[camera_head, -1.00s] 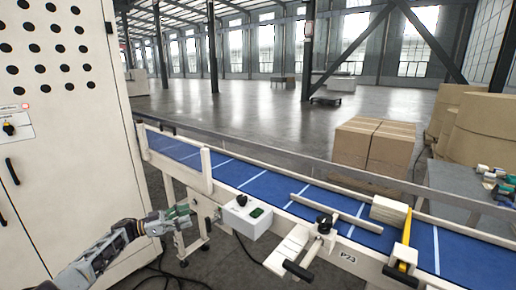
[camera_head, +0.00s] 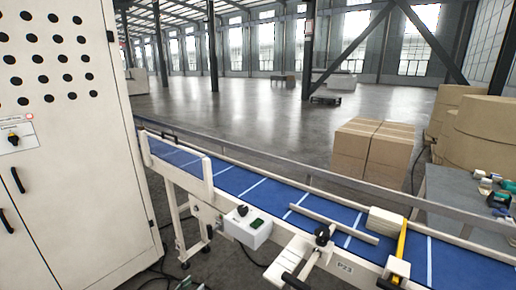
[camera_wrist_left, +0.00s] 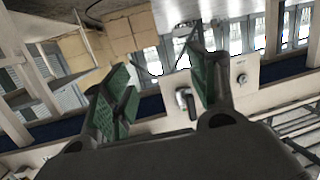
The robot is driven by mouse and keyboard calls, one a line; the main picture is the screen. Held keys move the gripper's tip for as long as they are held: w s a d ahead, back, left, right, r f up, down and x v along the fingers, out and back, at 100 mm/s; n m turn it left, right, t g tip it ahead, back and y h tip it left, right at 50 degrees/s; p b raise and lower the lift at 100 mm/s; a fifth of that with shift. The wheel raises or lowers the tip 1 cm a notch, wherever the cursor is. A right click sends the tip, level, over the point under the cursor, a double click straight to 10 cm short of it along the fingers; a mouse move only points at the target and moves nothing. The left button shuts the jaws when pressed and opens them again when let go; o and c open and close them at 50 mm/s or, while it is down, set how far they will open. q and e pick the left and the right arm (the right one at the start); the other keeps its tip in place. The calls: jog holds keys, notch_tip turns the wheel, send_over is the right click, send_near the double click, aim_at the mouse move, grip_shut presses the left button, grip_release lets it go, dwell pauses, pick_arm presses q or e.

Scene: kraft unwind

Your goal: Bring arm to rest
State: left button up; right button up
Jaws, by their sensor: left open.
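My left gripper is open and empty in the left wrist view (camera_wrist_left: 162,85), with its two green-padded fingers spread apart. In the head view only a small piece of my left arm or gripper shows at the bottom edge, below the conveyor (camera_head: 262,190). Past the fingers, the wrist view shows a pale machine side with a dark handle (camera_wrist_left: 185,101) and a knob (camera_wrist_left: 241,78). My right gripper is in neither view.
A tall white cabinet (camera_head: 70,190) stands at the left. A control box (camera_head: 247,226) and a black-handled clamp (camera_head: 322,236) stick out from the conveyor's near side. Cardboard boxes (camera_head: 372,150) stand behind it. A grey table (camera_head: 462,205) is at the right.

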pick_arm(q)
jog(key=s+f+n+g+y+p, duration=0.1)
jog(key=s+f+g+y+p, duration=0.15)
jog(key=s+f, duration=0.95)
jog(key=s+f+n+g+y+p, duration=0.3)
jog(key=s+f, duration=0.5)
jog(key=s, duration=0.7)
jog(key=s+f+g+y+p, duration=0.1)
jog(key=s+f+g, duration=0.2)
jog(key=s, duration=1.3)
jog(key=s+d+f+m+g+y+p, duration=0.1)
jog(key=s+f+g, duration=0.2)
jog(key=s, duration=1.4)
jog(key=shift+d+g, duration=0.25)
jog(key=shift+g, duration=0.3)
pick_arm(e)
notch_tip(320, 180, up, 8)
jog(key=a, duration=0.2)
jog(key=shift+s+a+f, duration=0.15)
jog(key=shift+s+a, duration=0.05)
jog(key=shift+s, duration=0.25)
pick_arm(q)
jog(key=shift+s+f, duration=0.1)
jog(key=shift+f, duration=0.1)
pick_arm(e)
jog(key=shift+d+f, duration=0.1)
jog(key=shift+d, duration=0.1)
